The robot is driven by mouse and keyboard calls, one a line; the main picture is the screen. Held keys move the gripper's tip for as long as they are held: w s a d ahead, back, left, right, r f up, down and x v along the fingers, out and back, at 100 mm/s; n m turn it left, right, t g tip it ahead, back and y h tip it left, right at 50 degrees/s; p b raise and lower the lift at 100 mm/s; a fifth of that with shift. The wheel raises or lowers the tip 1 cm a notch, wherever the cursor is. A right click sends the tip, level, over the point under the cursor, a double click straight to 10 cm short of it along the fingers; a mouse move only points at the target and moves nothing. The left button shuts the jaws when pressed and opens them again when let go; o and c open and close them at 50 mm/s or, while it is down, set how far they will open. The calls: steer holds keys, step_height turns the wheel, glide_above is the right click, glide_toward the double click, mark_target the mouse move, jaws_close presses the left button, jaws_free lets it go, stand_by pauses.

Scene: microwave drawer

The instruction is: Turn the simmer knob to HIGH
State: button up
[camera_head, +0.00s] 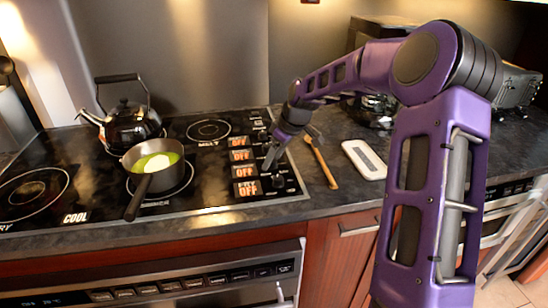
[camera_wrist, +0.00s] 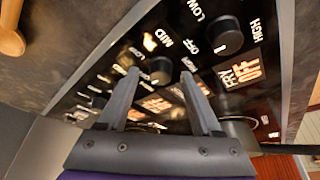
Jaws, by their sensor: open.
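The stove's control strip runs along the right side of the cooktop. Black knobs stand beside orange-lit signs reading OFF (camera_head: 241,155). My gripper (camera_head: 272,157) is over this strip, open and empty, pointing down at the knobs. In the wrist view, one black knob (camera_wrist: 160,70) shows between and just beyond the fingertips (camera_wrist: 159,80); contact cannot be told. A neighbouring knob (camera_wrist: 225,36) stands beside the FRY OFF sign (camera_wrist: 241,71), with OFF, LOW, MID and HIGH lettered around it. I cannot read which knob is named simmer.
A pot (camera_head: 151,165) with yellow-green contents sits on a burner, its handle toward the front. A black kettle (camera_head: 130,122) stands behind it. A wooden spoon (camera_head: 321,163) and a white tray (camera_head: 365,159) lie on the counter right of the cooktop.

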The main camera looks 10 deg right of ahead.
jaws_close()
